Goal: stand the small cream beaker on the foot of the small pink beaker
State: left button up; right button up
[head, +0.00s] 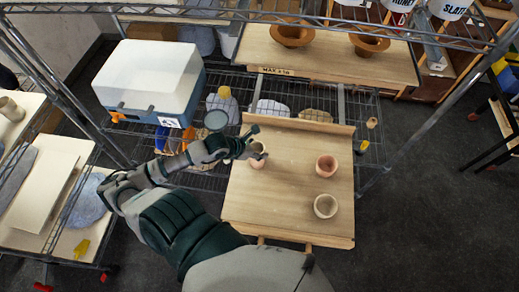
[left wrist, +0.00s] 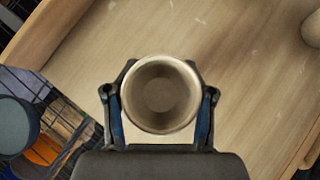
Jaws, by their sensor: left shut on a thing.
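My left gripper (head: 252,147) is shut on a small cream beaker (head: 259,148) over the left part of the wooden board. In the left wrist view the cream beaker (left wrist: 160,94) sits mouth up between the two fingers, its round inside showing. A small pink beaker (head: 257,163) shows directly below it in the head view, partly covered by the cream beaker and gripper. I cannot tell whether the two touch. The pink beaker is hidden in the left wrist view. My right gripper is not in view.
The board's front middle is clear. A cool box (head: 150,80) is at the left. Brown pots (head: 291,35) stand on the shelf behind.

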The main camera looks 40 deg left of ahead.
pick_arm(q)
jog(key=shift+f, duration=0.25)
jog(key=o, duration=1.4)
jog(key=shift+d, duration=0.1)
jog(key=v, duration=1.2)
